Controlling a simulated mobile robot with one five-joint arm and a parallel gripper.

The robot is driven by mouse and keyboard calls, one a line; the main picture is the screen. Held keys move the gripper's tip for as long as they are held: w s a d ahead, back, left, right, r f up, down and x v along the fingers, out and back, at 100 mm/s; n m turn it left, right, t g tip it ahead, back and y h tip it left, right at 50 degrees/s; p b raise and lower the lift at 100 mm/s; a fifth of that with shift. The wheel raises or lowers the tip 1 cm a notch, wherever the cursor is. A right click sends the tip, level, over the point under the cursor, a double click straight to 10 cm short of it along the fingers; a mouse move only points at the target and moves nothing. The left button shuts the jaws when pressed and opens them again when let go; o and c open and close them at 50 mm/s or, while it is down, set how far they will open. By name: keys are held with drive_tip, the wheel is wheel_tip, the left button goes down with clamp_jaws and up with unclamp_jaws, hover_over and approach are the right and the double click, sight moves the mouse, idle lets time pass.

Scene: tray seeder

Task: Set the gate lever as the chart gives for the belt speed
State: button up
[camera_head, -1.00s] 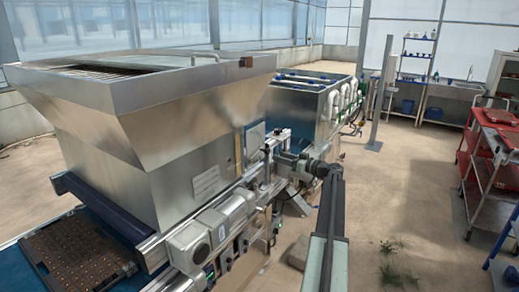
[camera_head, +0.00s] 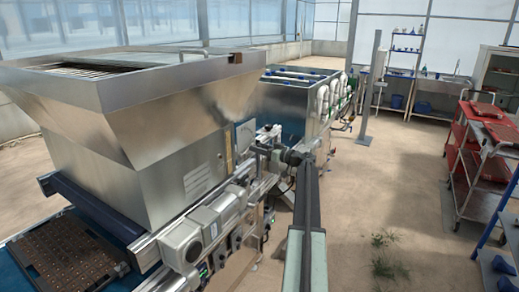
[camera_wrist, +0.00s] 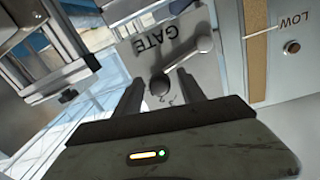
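The gate plate (camera_wrist: 150,45), marked GATE, fills the upper middle of the wrist view. On it is a grey lever (camera_wrist: 185,63) with a round end at upper right and a dark round knob at lower left. My gripper (camera_wrist: 159,84) is open. Its two dark fingers point at the plate, with the dark knob appearing between their tips; contact cannot be told. In the head view the gate plate (camera_head: 245,134) is on the hopper's right side, and my gripper (camera_head: 262,149) is close to it. A small placard (camera_head: 197,181) on the hopper is too small to read.
The steel hopper (camera_head: 165,105) stands over the blue belt, where a dark cell tray (camera_head: 70,258) lies. A grey motor unit (camera_head: 188,240) sits below the hopper. A LOW mark (camera_wrist: 291,22) is on the panel right of the plate.

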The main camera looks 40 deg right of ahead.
clamp_jaws()
drive_tip(key=shift+a, duration=0.1)
idle(1.2)
